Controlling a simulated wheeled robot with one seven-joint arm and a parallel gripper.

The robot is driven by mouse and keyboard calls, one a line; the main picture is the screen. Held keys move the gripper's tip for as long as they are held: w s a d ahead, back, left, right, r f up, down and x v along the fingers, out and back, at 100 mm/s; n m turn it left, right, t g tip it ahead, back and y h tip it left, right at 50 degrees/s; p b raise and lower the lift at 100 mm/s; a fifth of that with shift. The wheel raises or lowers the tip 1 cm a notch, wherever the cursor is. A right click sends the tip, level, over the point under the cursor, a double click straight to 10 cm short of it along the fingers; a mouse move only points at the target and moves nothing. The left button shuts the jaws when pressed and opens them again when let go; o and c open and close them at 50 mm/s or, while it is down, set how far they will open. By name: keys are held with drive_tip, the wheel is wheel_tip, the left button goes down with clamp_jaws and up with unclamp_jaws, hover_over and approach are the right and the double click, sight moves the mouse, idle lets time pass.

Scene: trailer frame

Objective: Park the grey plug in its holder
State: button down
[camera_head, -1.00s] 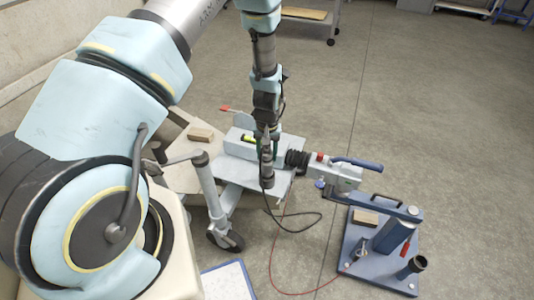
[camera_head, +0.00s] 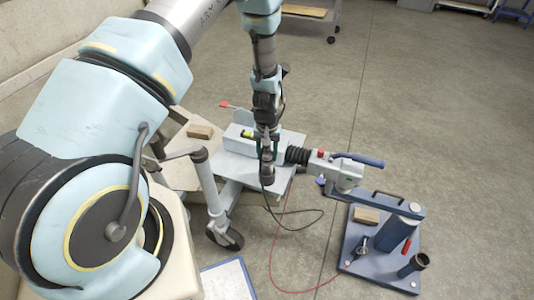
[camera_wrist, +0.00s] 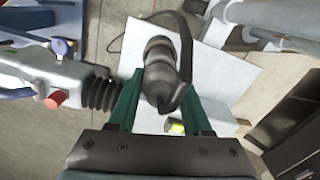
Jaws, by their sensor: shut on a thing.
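The grey plug (camera_head: 267,172) hangs from my gripper (camera_head: 266,142) above the grey trailer plate, a dark cable trailing from it. In the wrist view the grey plug (camera_wrist: 160,72) lies between the two green fingers of my gripper (camera_wrist: 158,95), which is shut on it. The fingers' exact contact is partly hidden by the plug. A dark upright cup (camera_head: 414,265) stands on the blue base plate at lower right, well apart from the plug. It looks like a holder, but I cannot tell for sure.
The coupling with a black bellows (camera_head: 298,156), red button and blue handle (camera_head: 358,161) lies just right of the plug. A jockey wheel (camera_head: 225,236) is at left.

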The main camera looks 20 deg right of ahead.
drive_tip(key=shift+f+b, duration=0.95)
drive_tip(key=shift+f, duration=0.45)
drive_tip(key=shift+c, duration=1.3)
unclamp_jaws()
drive_tip(key=shift+r, duration=0.1)
wheel_tip(320, 180, up, 11)
drive_tip(key=shift+f+b, duration=0.1)
drive_tip(key=shift+b, duration=0.6)
drive_tip(key=w+a+r+n+t+p, duration=0.1)
drive_tip(key=a+r+n+p, duration=0.15)
drive_tip(key=a+r, duration=1.75)
drive_tip(key=s+a+r+n, duration=0.2)
drive_tip(key=s+a, duration=0.3)
drive_tip(key=a, duration=0.5)
drive_tip(key=shift+r+t, duration=0.3)
drive_tip(key=shift+r, duration=0.15)
